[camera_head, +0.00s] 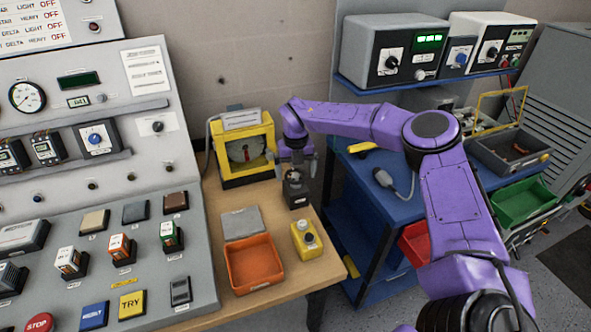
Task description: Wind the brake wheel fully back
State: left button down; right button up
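No part is clearly readable as the brake wheel. A yellow-framed unit (222,172) stands at the back of the wooden table, with a round grey disc (240,150) bearing a red mark inside its frame. My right arm reaches in from the right, and its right gripper (297,198) points down just to the right of the yellow unit, low over the table. The dark gripper parts are small, so I cannot tell whether the fingers are apart or closed, or touch anything. My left gripper is not in view.
On the wooden table (281,291) are an orange tray (232,279), a grey plate (241,222) and a yellow block with a knob (303,238). A sloped control panel (75,205) fills the left. A blue cart (365,190) stands to the right, behind my arm.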

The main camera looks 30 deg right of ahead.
aim_at(296, 175)
jog(key=shift+w+r, duration=0.1)
jog(key=shift+r, duration=0.2)
notch_tip(296, 175, up, 10)
jog(key=b, duration=0.2)
jog(key=shift+r, duration=0.1)
